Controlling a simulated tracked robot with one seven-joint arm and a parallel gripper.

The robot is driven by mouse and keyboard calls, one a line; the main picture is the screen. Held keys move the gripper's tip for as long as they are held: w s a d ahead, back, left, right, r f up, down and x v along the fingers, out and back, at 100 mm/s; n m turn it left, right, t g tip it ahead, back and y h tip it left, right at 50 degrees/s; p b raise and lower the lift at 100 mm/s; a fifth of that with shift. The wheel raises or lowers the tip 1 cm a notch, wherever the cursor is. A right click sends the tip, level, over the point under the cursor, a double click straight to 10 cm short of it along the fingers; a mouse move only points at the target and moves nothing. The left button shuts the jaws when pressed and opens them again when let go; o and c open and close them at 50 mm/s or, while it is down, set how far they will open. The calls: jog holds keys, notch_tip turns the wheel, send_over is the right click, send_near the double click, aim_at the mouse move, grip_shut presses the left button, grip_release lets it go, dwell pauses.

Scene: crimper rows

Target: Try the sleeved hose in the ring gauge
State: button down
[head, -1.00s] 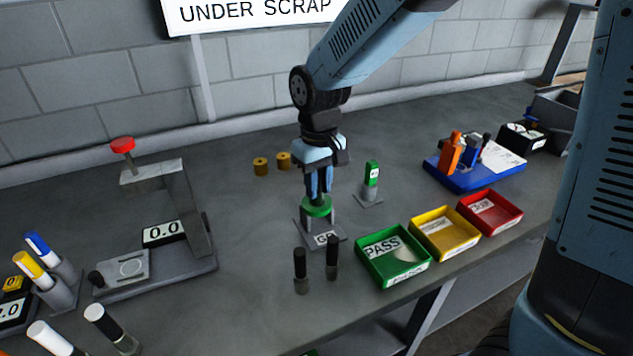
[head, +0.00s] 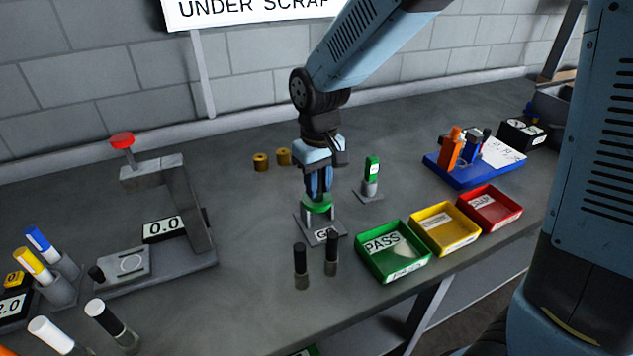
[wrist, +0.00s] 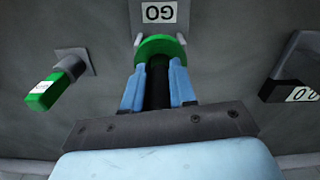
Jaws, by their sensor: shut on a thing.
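My gripper (head: 318,192) is shut on a black hose (wrist: 158,86), which shows upright between the blue fingers in the wrist view. The ring gauge is a green ring (head: 316,204) on grey posts over a base with a GO label (head: 325,233); the ring also shows in the wrist view (wrist: 160,44). The fingertips are right above the ring and the hose points down into its middle. The hose's lower end and its sleeve are hidden by the ring and fingers, so I cannot tell how deep it reaches.
Two dark hoses (head: 331,252) stand in front of the gauge. A green-tipped post (head: 371,178) stands close to its right. Green PASS (head: 363,262), yellow (head: 418,239) and red (head: 467,217) trays lie to the right. A press with a red knob (head: 190,205) stands left.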

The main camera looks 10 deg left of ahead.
jog(key=shift+f, duration=0.4)
jog(key=shift+r, duration=0.1)
dwell(1.0)
jog(key=shift+r, duration=4.25)
jog(key=shift+r, duration=0.15)
